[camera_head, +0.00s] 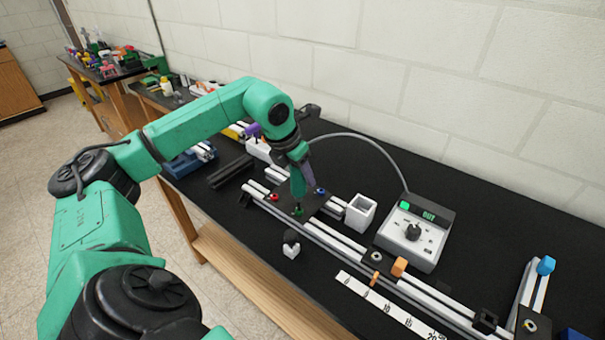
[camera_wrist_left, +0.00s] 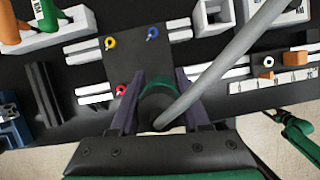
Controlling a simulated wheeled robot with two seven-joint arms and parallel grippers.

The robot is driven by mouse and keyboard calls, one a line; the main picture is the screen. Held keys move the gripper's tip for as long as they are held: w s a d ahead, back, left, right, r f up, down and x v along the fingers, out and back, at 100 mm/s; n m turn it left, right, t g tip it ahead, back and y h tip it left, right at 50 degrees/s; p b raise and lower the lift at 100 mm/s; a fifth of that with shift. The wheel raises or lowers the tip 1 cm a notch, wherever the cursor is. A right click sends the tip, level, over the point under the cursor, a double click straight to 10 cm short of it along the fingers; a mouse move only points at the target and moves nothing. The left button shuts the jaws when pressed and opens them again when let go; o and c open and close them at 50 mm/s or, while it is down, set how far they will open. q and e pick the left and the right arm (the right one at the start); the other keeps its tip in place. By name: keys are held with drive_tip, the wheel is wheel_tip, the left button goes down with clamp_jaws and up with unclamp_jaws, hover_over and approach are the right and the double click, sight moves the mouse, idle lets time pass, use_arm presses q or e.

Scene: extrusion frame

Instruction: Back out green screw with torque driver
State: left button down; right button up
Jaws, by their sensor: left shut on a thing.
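My left gripper (camera_head: 301,170) points down over a dark joint plate (camera_head: 318,203) on the extrusion frame. It is shut on the green torque driver (camera_head: 298,190), which stands nearly upright with its tip at the plate's front corner. A small green spot there looks like the green screw (camera_head: 297,211), touching or just below the tip; the exact seating cannot be told. In the left wrist view the driver (camera_wrist_left: 157,100) sits between the dark fingers and hides that corner. The plate's red screw (camera_wrist_left: 120,89), yellow screw (camera_wrist_left: 109,43) and blue screw (camera_wrist_left: 153,33) show beside it.
A grey cable arches from the driver to a controller box (camera_head: 428,250) whose display reads OUT. A white open cup (camera_head: 360,213) stands between plate and box. White rails (camera_head: 335,241) run along the bench front, with a number strip (camera_head: 385,303). A black-and-white block (camera_head: 291,245) sits in front.

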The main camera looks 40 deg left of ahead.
use_arm(q)
drive_tip(key=shift+r, duration=0.55)
drive_tip(key=shift+s, duration=0.1)
drive_tip(key=shift+r, duration=0.15)
wheel_tip(320, 180, up, 3)
drive_tip(key=p, duration=0.3)
